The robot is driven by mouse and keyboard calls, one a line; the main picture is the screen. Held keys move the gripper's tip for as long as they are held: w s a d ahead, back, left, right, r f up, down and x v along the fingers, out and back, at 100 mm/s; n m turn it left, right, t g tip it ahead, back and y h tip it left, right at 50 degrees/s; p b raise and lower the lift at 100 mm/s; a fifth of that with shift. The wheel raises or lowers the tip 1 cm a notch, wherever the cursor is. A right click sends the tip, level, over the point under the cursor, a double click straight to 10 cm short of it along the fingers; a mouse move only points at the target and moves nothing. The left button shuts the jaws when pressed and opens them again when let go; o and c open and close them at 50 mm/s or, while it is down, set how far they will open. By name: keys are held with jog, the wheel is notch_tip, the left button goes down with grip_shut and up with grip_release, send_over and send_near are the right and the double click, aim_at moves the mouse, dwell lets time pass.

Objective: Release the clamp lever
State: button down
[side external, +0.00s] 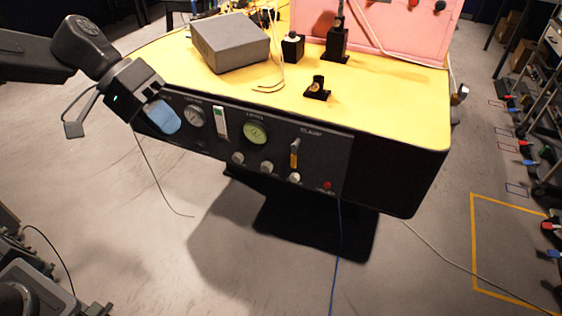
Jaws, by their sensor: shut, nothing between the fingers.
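The clamp lever (294,155) is on the right part of the dark control panel (340,160), under a "CLAMP" label. It has an orange-yellow shaft and a pale grey upper end, and it stands roughly upright. My gripper (163,118) is at the panel's left end, well to the left of the lever and apart from it. Its blue fingertip part shows in front of the panel. The fingers are shut with nothing held. Whether the fingertips touch the panel cannot be told from this angle.
The panel also carries a gauge (194,116), a green-lit gauge (255,132), several knobs and a red button (327,184). On the yellow top (400,100) stand a grey box (230,42) and small black fixtures (317,89). The space before the panel is clear.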

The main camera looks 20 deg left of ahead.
jog(key=w+d+f+n+t+h, duration=0.1)
jog(key=w+f+n+t+h, duration=0.15)
jog(key=w+f, duration=0.55)
jog(key=w+d+f+n+t+h, duration=0.1)
jog(key=w+f+h, duration=0.35)
jog(key=w, duration=0.55)
jog(key=w+a+f+n+t+y, duration=0.1)
jog(key=w+a+f+n+t, duration=0.1)
jog(key=f, duration=0.5)
jog(key=w+a+f+n+t, duration=0.1)
jog(key=a+f+n+t, duration=0.1)
jog(key=f, duration=0.5)
jog(key=w+a+f+n+t+y, duration=0.1)
jog(key=w+a+f+n+t, duration=0.1)
jog(key=f+t, duration=0.2)
notch_tip(320, 180, down, 3)
jog(key=shift+w+f+y, duration=0.2)
jog(key=shift+w+y, duration=0.1)
jog(key=shift+a, duration=0.1)
jog(key=s+d+x, duration=0.2)
jog(key=x, duration=1)
jog(key=shift+w+d, duration=0.25)
jog(key=shift+w, duration=0.05)
